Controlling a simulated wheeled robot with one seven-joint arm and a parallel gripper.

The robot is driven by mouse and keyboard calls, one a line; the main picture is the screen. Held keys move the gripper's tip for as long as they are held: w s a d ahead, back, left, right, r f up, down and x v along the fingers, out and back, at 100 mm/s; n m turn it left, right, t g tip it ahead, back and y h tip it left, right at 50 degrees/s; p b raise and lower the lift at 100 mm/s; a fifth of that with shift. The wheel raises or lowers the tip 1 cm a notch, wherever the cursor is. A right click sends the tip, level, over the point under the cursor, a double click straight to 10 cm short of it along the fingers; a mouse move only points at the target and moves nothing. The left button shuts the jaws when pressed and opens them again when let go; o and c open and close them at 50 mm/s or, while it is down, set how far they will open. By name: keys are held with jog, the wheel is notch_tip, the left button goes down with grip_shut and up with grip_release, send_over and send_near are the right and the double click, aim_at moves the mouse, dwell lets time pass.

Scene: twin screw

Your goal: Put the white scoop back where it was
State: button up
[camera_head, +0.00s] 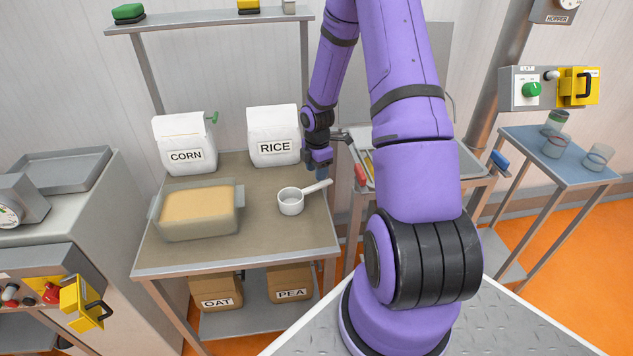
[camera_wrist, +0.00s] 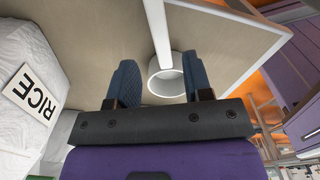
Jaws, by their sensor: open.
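The white scoop (camera_head: 291,203) lies on the brown table top, with its round cup to the left and its handle pointing up and right. My gripper (camera_head: 318,174) is close to the handle end, pointing down. In the wrist view my gripper (camera_wrist: 161,75) has its two dark blue fingers apart, with the scoop seen between them. I see no contact; exact height above the table cannot be told.
A clear bin of tan grain (camera_head: 155,213) stands left of the scoop. The corn bag (camera_head: 180,130) and rice bag (camera_head: 272,122) stand at the back of the table (camera_head: 260,240). A metal tray table (camera_head: 470,165) is to the right. The table front is clear.

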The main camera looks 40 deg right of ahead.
jog(key=s+a+r+m+t+h, duration=0.15)
jog(key=a+r, duration=0.25)
jog(key=r, duration=0.6)
jog(key=s+a+r+m, duration=0.2)
jog(key=a+r+m, duration=0.15)
jog(key=r, duration=0.55)
jog(key=s+a+r+m+t+h, duration=0.15)
jog(key=a+r, duration=0.25)
jog(key=r, duration=0.6)
jog(key=s+a+r+m+t+y, duration=0.1)
jog(key=s+a+r+m, duration=0.3)
jog(key=s, duration=0.5)
jog(key=s+a+r+m+t+y, duration=0.1)
jog(key=s+a+r+m, duration=0.4)
jog(key=s+a+r, duration=0.2)
jog(key=s, duration=0.2)
jog(key=shift+s+a+y, duration=0.35)
jog(key=shift+s+y, duration=0.05)
